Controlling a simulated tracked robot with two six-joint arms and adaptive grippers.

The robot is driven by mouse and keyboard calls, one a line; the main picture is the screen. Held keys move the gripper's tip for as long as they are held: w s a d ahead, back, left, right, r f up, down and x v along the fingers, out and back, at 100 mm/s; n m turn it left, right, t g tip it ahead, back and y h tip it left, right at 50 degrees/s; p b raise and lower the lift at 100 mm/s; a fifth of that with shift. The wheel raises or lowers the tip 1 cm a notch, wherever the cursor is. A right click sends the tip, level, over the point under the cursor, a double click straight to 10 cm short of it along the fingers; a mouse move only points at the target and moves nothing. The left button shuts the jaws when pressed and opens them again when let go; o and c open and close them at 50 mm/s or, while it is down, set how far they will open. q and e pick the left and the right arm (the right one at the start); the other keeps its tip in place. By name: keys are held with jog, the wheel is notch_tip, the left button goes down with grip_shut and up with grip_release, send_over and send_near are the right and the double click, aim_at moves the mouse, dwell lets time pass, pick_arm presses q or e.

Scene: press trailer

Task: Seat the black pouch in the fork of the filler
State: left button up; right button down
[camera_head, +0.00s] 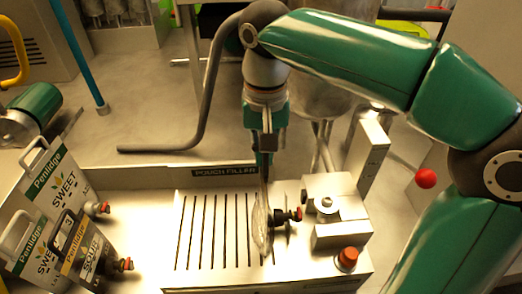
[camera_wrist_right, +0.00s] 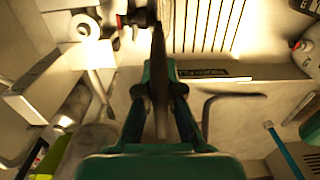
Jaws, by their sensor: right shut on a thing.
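My right gripper (camera_head: 265,155) points down over the filler and is shut on the upper edge of a pouch (camera_head: 261,232). The pouch hangs upright, nearly edge-on, so its printed faces are hidden. Its dark spout (camera_head: 281,216) points right, toward the filler (camera_head: 335,195) block. The fork itself is hard to make out, and I cannot tell whether the spout sits in it. In the right wrist view the pouch (camera_wrist_right: 160,75) is a dark upright strip between my fingers, with a red-tipped spout (camera_wrist_right: 123,20) at its upper left.
Several Penlidge pouches with red-capped spouts lean at the left, among them a sweet pouch (camera_head: 52,187) and a sour pouch (camera_head: 80,247). A red knob (camera_head: 347,258) stands at the filler's front right. The slotted plate (camera_head: 187,230) left of the held pouch is clear.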

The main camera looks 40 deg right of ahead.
jog(key=shift+f, duration=0.15)
jog(key=c, duration=1.2)
grip_release()
jog(key=shift+c, duration=0.2)
notch_tip(320, 180, up, 11)
jog(key=shift+r, duration=0.45)
